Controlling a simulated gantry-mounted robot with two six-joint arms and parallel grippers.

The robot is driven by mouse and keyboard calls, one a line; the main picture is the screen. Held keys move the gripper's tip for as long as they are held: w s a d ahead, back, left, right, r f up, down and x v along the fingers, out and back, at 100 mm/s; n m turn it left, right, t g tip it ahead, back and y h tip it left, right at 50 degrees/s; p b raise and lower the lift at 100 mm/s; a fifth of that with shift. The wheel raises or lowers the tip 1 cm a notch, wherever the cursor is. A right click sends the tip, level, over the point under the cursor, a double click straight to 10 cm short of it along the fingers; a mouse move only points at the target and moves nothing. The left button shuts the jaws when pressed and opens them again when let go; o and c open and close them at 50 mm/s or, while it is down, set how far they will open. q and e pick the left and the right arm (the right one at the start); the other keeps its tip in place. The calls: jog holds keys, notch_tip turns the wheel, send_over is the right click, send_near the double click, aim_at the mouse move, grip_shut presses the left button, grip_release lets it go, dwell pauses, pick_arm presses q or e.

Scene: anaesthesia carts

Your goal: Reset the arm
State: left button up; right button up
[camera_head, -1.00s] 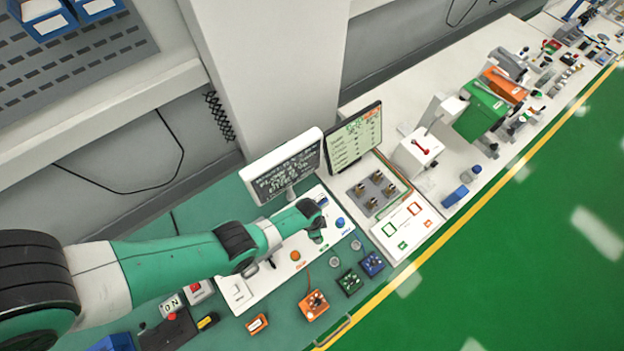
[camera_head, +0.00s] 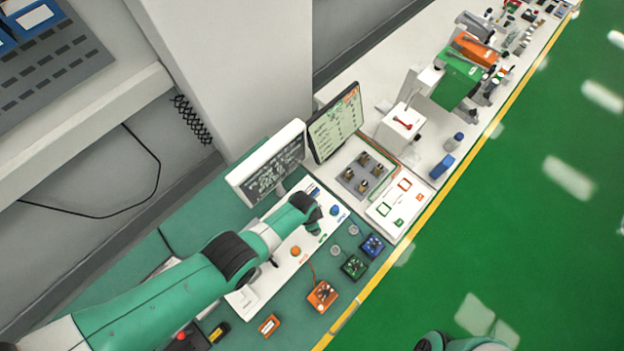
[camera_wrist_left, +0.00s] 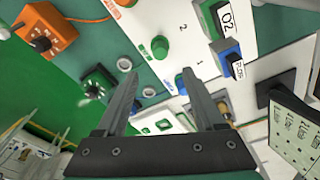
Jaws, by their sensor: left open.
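My left arm comes in from the lower left in the head view, and its gripper (camera_head: 313,221) hangs over the white control panel (camera_head: 262,282) on the green bench. In the left wrist view the left gripper (camera_wrist_left: 165,90) is open, with its two grey fingers apart and nothing between them. Green (camera_wrist_left: 160,47) and blue (camera_wrist_left: 220,50) buttons of the panel lie beyond the fingers. A small rounded green and dark part of me shows at the bottom edge of the head view; my right gripper is not seen.
Two screens (camera_head: 268,165) (camera_head: 337,122) stand behind the panel. Orange (camera_head: 322,296), green (camera_head: 354,266) and blue (camera_head: 373,246) knob boxes sit along the front. A grey plate with metal pieces (camera_head: 361,173) lies to the right. The green floor (camera_head: 530,230) is clear.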

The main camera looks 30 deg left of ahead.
pick_arm(q)
jog(key=w+r+t, duration=0.7)
jog(key=w+r, duration=1.2)
jog(key=r, duration=0.1)
jog(key=w+a+r+n+t, duration=0.1)
jog(key=w+r+t, duration=0.3)
jog(key=r, duration=0.9)
jog(key=s+a+r+n+t, duration=0.1)
jog(key=s+r+t, duration=0.15)
jog(key=r, duration=0.95)
jog(key=s+a+r+n+t, duration=0.15)
jog(key=r+t, duration=0.25)
jog(key=r, duration=0.8)
jog(key=s+r+t, duration=0.3)
jog(key=r, duration=0.9)
jog(key=s+a+r+n+t+h, duration=0.1)
jog(key=s+r+n+t, duration=0.2)
jog(key=s+r, duration=1)
jog(key=s+t, duration=0.3)
jog(key=s, duration=0.1)
jog(key=shift+a, duration=0.2)
